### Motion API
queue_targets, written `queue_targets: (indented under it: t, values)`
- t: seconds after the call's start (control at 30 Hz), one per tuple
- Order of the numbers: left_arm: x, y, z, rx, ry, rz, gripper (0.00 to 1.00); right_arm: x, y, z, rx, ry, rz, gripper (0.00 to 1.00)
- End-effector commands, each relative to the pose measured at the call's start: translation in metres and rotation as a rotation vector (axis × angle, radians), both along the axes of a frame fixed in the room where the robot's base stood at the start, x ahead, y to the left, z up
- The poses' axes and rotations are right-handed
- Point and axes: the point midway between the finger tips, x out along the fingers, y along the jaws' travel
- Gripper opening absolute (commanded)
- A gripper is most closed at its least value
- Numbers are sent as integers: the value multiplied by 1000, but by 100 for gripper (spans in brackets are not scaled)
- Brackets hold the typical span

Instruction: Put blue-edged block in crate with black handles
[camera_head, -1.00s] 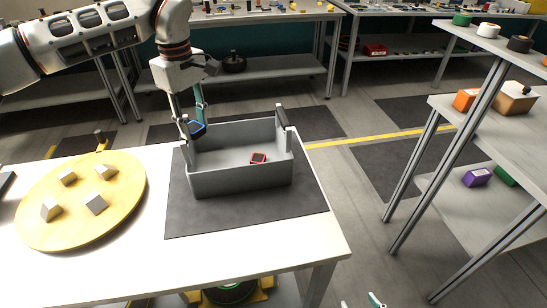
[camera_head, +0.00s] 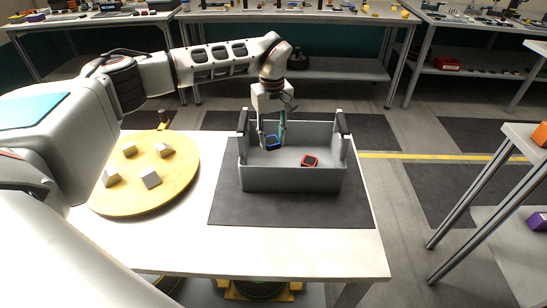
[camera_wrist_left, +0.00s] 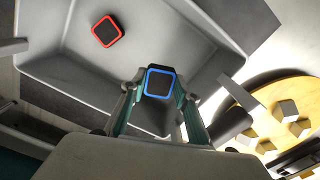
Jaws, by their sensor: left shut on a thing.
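The blue-edged block (camera_head: 272,142) has a dark face framed in blue. My left gripper (camera_head: 271,143) is shut on it, inside the outline of the grey crate with black handles (camera_head: 292,179), near its left side. In the left wrist view the blue-edged block (camera_wrist_left: 160,82) sits between the two fingertips (camera_wrist_left: 157,88), with the crate floor (camera_wrist_left: 150,35) beyond it. I cannot tell whether the block touches the floor. A red-edged block (camera_head: 310,160) lies on the crate floor to the right; it also shows in the left wrist view (camera_wrist_left: 107,30). My right gripper is not in view.
The crate stands on a dark mat (camera_head: 290,209) on the white table (camera_head: 225,244). A round yellow board (camera_head: 180,179) with several pale blocks is at the left. A shelf unit (camera_head: 497,196) stands at the right.

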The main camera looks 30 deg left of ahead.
Motion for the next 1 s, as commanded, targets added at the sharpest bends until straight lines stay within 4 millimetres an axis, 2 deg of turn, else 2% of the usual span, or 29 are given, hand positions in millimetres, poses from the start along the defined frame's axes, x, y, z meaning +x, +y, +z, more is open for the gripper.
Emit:
queue_targets:
  t: [0.03,0.1,0.37,0.63,1.0]
  values:
    - [-1,0,-12,-1,3,1,9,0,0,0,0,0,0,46]
    - [-1,0,-23,-2,3,2,9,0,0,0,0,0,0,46]
    - [0,0,-40,-1,1,0,9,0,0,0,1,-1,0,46]
    - [0,-1,-76,-1,2,0,9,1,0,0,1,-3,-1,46]
    - [0,0,-80,-1,-1,0,9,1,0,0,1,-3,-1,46]
